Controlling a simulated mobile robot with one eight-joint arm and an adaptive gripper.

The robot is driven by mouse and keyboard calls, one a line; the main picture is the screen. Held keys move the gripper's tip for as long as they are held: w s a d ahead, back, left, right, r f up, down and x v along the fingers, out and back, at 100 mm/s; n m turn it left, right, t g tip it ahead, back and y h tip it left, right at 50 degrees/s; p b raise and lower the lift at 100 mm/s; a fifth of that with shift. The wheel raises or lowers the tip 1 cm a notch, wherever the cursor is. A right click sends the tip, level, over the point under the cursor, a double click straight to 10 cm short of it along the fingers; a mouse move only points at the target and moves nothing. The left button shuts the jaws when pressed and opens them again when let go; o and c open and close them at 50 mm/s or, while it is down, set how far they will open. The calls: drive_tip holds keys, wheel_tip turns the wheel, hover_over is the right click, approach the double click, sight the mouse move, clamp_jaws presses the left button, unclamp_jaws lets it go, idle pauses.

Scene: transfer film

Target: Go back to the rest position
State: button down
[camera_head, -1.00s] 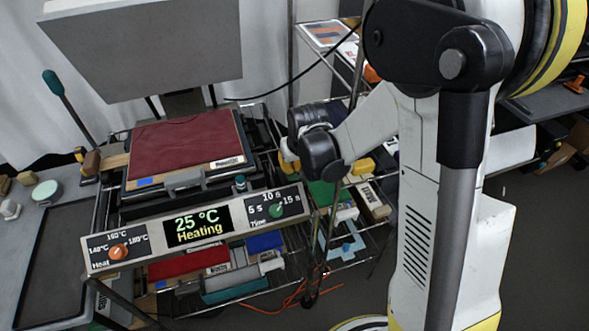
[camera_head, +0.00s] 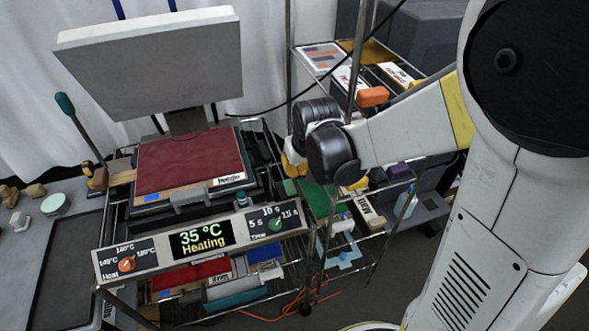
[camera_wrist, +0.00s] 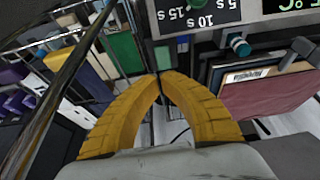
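My gripper's two yellow fingers (camera_wrist: 160,80) curve together in the wrist view and their tips meet with nothing between them. In the head view the gripper (camera_head: 293,166) is mostly hidden behind my dark wrist joint, just right of the heat press. The press has a raised grey plate (camera_head: 160,55). A dark red cloth (camera_head: 188,163) lies flat on its lower bed, and it shows upside down in the wrist view (camera_wrist: 270,105). The control panel display (camera_head: 202,238) reads 35 °C, Heating. An orange heat knob (camera_head: 126,265) and a green time knob (camera_head: 276,224) sit on the panel.
A wire rack (camera_head: 345,245) with boxes and trays stands close beside my gripper. A thin metal post (camera_head: 358,60) and a dark cable pass near my forearm. A grey side table (camera_head: 75,230) is at the left. Orange cable (camera_head: 285,311) lies on the floor.

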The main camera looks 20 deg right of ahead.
drive_tip(key=shift+v, duration=0.8)
drive_tip(key=shift+s, duration=0.2)
drive_tip(key=s+r+t+b, duration=0.2)
drive_tip(key=s+r+b, duration=0.2)
drive_tip(key=s, duration=1.2)
drive_tip(key=shift+a+r+t+b, duration=0.15)
drive_tip(key=shift+a+t+b, duration=0.2)
drive_tip(key=shift+b, duration=0.65)
